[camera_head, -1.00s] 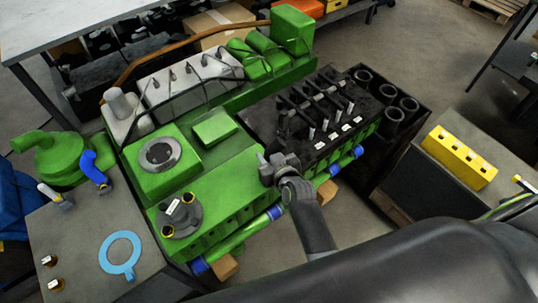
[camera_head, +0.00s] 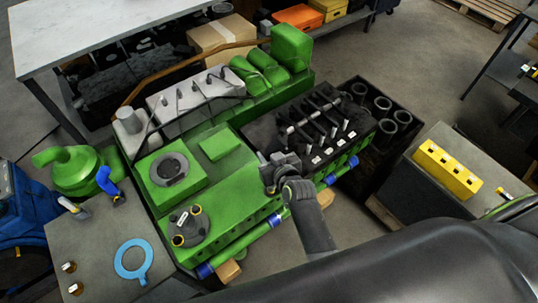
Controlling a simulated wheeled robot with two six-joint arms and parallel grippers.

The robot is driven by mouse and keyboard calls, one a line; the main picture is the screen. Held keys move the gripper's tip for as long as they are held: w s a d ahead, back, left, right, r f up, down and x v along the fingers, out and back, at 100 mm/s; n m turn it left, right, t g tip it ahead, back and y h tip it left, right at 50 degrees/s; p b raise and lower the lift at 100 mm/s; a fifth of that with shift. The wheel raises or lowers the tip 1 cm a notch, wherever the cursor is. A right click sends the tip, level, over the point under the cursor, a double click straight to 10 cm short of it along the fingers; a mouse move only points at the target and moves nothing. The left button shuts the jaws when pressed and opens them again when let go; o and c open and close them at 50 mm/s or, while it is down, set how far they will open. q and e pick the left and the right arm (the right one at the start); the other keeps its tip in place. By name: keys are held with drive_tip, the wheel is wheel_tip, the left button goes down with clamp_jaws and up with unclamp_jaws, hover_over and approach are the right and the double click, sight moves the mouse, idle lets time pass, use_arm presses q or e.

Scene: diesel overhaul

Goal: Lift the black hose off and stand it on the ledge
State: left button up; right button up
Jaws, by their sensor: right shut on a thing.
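My right gripper (camera_head: 270,172) is over the near edge of the green engine block (camera_head: 232,195), beside the black valve-gear head (camera_head: 318,122). It is shut on a small dark curved piece that looks like the black hose, mostly hidden by the jaws and my glove-like wrist. I cannot tell whether the piece still touches the engine. A thin black line also runs along the grey-white cover (camera_head: 190,95) at the engine's back. I cannot tell which surface is the ledge. My left gripper is not in view.
A grey table with a blue ring (camera_head: 132,260) and small fittings is at lower left. A dark crate (camera_head: 372,160) with black cylinders stands right of the engine. A yellow block (camera_head: 447,170) sits on a grey-topped stand at right.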

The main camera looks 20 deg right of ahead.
sight(273, 152)
drive_tip(key=shift+r+p, duration=0.3)
drive_tip(key=shift+r, duration=1.75)
